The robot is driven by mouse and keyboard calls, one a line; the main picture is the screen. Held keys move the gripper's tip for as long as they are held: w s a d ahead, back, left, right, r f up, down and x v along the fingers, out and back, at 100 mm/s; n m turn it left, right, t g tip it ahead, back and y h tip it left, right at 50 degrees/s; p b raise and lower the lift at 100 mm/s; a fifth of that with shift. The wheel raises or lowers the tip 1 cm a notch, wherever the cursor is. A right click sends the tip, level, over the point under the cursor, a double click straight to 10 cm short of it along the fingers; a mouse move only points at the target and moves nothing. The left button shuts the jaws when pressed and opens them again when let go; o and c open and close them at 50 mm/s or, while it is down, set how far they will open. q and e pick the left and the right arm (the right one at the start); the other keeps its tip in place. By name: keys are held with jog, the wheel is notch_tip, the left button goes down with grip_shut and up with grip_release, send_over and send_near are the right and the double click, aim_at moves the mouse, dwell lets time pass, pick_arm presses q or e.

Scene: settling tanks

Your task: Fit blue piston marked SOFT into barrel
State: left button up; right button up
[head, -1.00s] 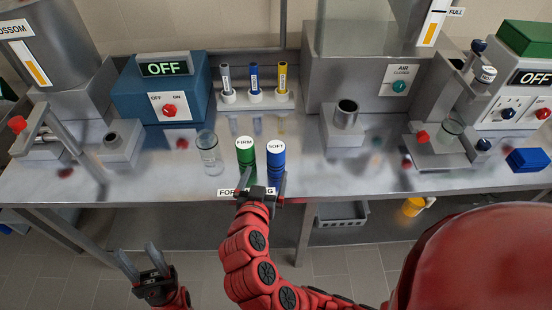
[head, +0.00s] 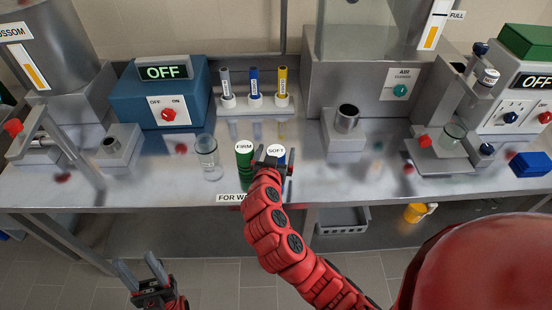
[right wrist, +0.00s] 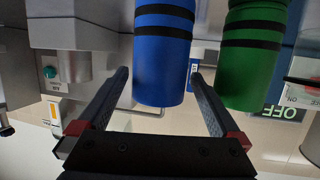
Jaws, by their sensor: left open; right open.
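The blue piston with a white top marked SOFT (head: 276,150) stands upright at the front middle of the bench, its lower part hidden in the head view by my right gripper (head: 273,166). That gripper is open. In the right wrist view the blue piston (right wrist: 163,58) shows between its open fingers, with gaps visible on both sides. The green piston marked FIRM (head: 244,152) stands close to its left. A clear glass cylinder (head: 208,158), perhaps the barrel, stands upright further left. My left gripper (head: 141,268) is open and empty, low in front of the bench.
Behind stands a rack (head: 256,105) with grey, blue and yellow tubes. A blue box reading OFF (head: 158,92) is at the left. A grey block with a metal cup (head: 347,120) stands right of the pistons. A label lies at the bench's front edge.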

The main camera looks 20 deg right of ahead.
jog(key=shift+p+x, duration=0.3)
jog(key=shift+x, duration=0.8)
jog(key=shift+w+d+f, duration=0.1)
jog(key=shift+w+f, duration=0.05)
grip_shut()
